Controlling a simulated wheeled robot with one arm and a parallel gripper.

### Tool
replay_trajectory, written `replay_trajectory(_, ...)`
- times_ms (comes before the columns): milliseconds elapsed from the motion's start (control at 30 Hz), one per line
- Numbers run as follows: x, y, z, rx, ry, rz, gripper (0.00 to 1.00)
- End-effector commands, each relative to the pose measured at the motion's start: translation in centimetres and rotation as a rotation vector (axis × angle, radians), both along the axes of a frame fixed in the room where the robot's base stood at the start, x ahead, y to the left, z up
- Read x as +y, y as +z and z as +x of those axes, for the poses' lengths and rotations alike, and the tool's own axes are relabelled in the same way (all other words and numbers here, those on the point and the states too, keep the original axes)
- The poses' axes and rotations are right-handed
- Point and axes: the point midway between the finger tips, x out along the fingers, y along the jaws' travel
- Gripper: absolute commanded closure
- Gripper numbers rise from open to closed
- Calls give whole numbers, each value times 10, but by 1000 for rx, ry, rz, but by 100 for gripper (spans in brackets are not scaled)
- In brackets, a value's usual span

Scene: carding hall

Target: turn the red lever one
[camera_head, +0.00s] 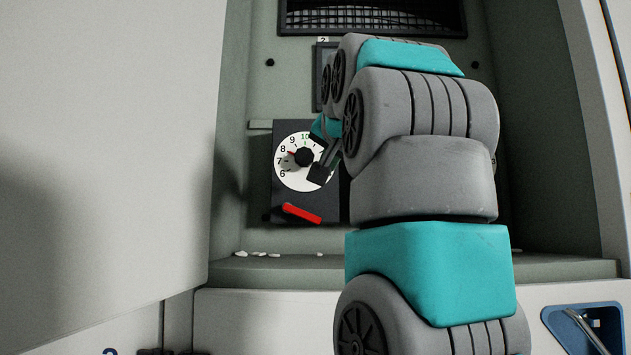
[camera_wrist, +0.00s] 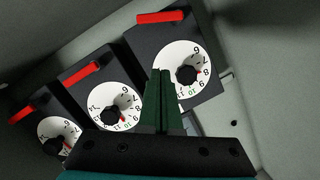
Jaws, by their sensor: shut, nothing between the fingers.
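In the head view a dark panel (camera_head: 281,196) carries a white dial (camera_head: 290,174) with a black knob and a red pointer near 7 to 8. Below the dial is a red lever (camera_head: 301,213), slightly tilted, its left end higher. The wrist view shows several such panels, turned over, with red levers (camera_wrist: 160,17), (camera_wrist: 84,73) and (camera_wrist: 22,114). I see no number marking which lever is one. My gripper (camera_head: 320,174) is shut and empty, in front of the dial's lower right, above the lever and apart from it. Its fingers (camera_wrist: 161,72) overlap the rightmost dial's edge in the wrist view.
A large pale panel (camera_head: 110,130) fills the left side. My arm hides the recess right of the first panel. A ledge (camera_head: 270,272) with small white scraps runs below. A dark mesh window (camera_head: 370,18) is above. A blue-framed recess (camera_head: 590,325) is lower right.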

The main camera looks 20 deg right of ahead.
Motion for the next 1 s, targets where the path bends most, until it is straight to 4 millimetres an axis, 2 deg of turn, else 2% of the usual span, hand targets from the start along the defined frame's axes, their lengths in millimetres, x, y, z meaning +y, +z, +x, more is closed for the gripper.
replay_trajectory(33,-2,7,-4,24,-14,-61,100)
replay_trajectory(200,-3,2,-4,78,-29,-174,100)
replay_trajectory(467,-5,-3,11,80,-28,-180,100)
replay_trajectory(567,-8,-6,24,81,-28,-180,100)
replay_trajectory(933,-23,-21,92,82,-27,-178,100)
replay_trajectory(1000,-19,-39,93,79,-27,-179,100)
